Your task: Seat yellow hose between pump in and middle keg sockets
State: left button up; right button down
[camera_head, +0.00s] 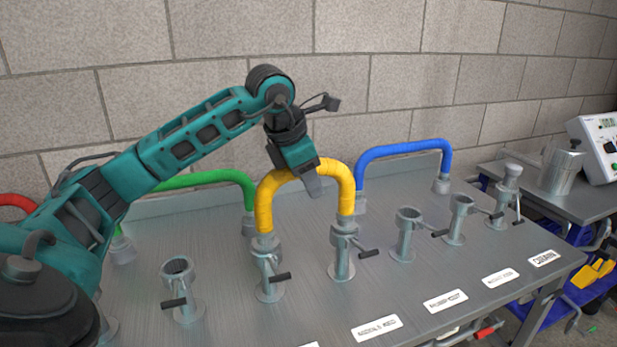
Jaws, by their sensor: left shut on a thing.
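The yellow hose (263,208) is an upside-down U with a grey fitting on each end. My left gripper (313,185) is shut on the top of its arch. The hose's left end meets the top of one grey socket (268,284), and its right end meets the top of the socket to the right (343,264). I cannot tell whether either end is fully down in its socket. Each of these sockets has a black-tipped side lever. My right gripper is not in view.
A green hose (205,178) and a blue hose (405,149) stand behind. A red hose (18,201) shows at the left edge. An empty socket (180,280) stands left, others (405,235) right. Labels (377,328) line the metal bench's front. A steel jug (562,168) stands at right.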

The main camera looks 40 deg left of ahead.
pick_arm(q)
jog(key=shift+f, duration=0.3)
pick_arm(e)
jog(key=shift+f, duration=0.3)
pick_arm(q)
jog(key=o, duration=1.1)
jog(key=shift+o, duration=0.2)
jog(key=shift+f, duration=0.1)
jog(key=p+v, duration=0.1)
jog(key=v, duration=1.2)
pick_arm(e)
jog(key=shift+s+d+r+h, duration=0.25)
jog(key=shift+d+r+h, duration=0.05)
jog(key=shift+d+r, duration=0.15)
